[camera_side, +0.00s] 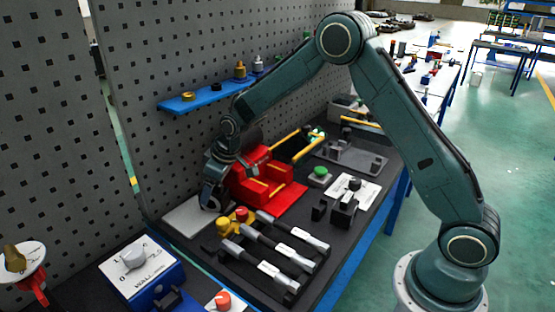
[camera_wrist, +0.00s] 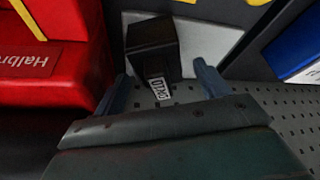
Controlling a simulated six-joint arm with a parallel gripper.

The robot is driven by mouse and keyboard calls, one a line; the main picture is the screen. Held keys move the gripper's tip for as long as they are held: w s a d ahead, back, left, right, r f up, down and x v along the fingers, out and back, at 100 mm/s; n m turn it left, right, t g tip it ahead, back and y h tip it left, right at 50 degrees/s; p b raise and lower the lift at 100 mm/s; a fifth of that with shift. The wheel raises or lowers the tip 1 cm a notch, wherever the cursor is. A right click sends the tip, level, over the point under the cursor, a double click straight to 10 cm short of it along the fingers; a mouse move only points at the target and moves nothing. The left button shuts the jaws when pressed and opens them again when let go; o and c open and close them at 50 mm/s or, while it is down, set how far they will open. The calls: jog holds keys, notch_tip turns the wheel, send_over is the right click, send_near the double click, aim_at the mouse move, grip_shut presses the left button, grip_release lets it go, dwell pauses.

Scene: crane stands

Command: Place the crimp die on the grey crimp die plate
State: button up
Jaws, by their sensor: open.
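The crimp die is a black block (camera_wrist: 152,40) with a small white printed label, seen in the wrist view. It appears against the light grey crimp die plate (camera_wrist: 217,42), near the plate's left side; its underside is hidden, so contact is not clear. The plate also shows in the side view (camera_side: 186,222), low by the pegboard. My gripper (camera_wrist: 163,80) is open, its two fingers apart on either side of the die's near end. In the side view my gripper (camera_side: 212,197) is low over the plate, and I cannot pick out the die there.
A red machine (camera_wrist: 50,65) stands close to my gripper's left in the wrist view; it also shows in the side view (camera_side: 262,180). Yellow and red knobs (camera_side: 237,220) and several grey-handled tools (camera_side: 285,235) lie in front. A blue box (camera_wrist: 298,48) is at right.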

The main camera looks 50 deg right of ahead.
jog(key=v, duration=1.3)
jog(key=shift+r, duration=0.2)
jog(key=shift+s+d, duration=0.1)
jog(key=shift+s, duration=0.1)
jog(key=s+r+m+t, duration=0.1)
jog(key=s+r, duration=0.4)
jog(key=s, duration=0.3)
jog(key=s+r+m, duration=0.1)
jog(key=s+r, duration=0.4)
jog(key=s, duration=0.3)
jog(key=s+d+f+m+h, duration=0.1)
jog(key=s+d+m, duration=0.1)
jog(key=s, duration=1.5)
jog(key=shift+s+d+f+m+t+h, duration=0.2)
jog(key=shift+s+f+m+t+h, duration=0.05)
jog(key=shift+s+m+t+h, duration=0.1)
